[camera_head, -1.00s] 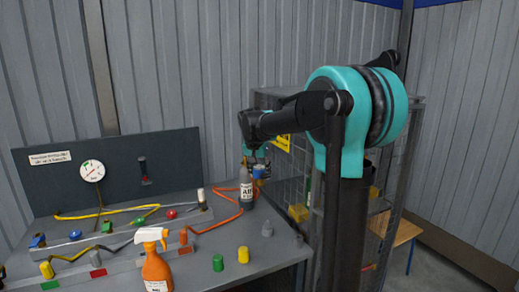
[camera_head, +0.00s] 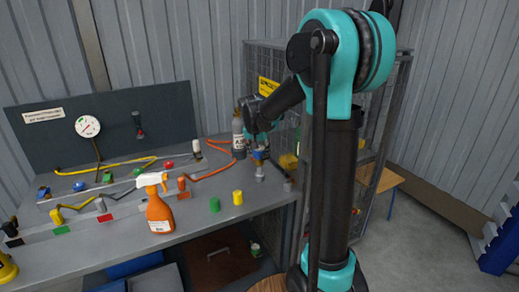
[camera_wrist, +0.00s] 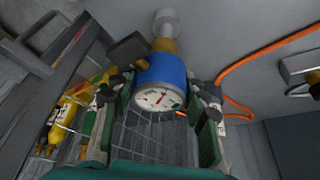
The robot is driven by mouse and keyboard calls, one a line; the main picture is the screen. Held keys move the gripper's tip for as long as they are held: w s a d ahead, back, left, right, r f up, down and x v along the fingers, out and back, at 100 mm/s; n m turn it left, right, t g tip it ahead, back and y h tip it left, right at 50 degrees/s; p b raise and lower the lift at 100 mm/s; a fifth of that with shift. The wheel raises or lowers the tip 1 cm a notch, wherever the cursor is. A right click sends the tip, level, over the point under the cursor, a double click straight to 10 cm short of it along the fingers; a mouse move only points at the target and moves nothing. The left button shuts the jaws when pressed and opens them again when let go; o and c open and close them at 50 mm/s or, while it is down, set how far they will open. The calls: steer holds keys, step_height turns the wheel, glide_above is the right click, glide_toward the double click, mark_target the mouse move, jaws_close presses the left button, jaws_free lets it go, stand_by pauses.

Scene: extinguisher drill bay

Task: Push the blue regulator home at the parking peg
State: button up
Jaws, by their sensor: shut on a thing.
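The blue regulator (camera_wrist: 163,70) has a round white gauge facing the wrist camera and a brass stem on its far side. It is between the fingers of my gripper (camera_wrist: 160,88), which is shut on it. In the wrist view the stem points at a pale grey peg (camera_wrist: 166,22) and overlaps its near end; I cannot tell how deep it sits. In the head view the regulator (camera_head: 259,155) is small and partly hidden by my gripper (camera_head: 258,147). It stands directly above the grey parking peg (camera_head: 260,173) near the bench's right end.
A grey bottle (camera_head: 238,140) stands close left of my gripper, with an orange hose (camera_head: 212,172) beside it. A mesh cage (camera_head: 282,75) is behind and right. A green cap (camera_head: 215,204), a yellow cap (camera_head: 238,197) and an orange spray bottle (camera_head: 159,213) stand nearer the front.

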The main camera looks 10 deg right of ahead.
mark_target(259, 162)
steer(key=shift+f, duration=0.3)
steer(key=shift+f, duration=2.25)
stand_by(2.0)
steer(key=o, duration=1.3)
steer(key=shift+c, duration=0.2)
steer(key=v, duration=1.1)
steer(key=shift+s+a+r, duration=0.1)
steer(key=shift+s+r, duration=0.15)
steer(key=shift+r, duration=0.05)
steer(key=s+d+f+n, duration=0.1)
steer(key=s+d+f, duration=0.1)
steer(key=s+f, duration=0.3)
steer(key=s+d+f+n+y, duration=0.1)
steer(key=s+f, duration=0.5)
steer(key=s, duration=0.6)
steer(key=s+d+f+n, duration=0.3)
steer(key=s+f, duration=0.2)
steer(key=s, duration=0.4)
steer(key=shift+f+y, duration=0.25)
steer(key=shift+y, duration=0.15)
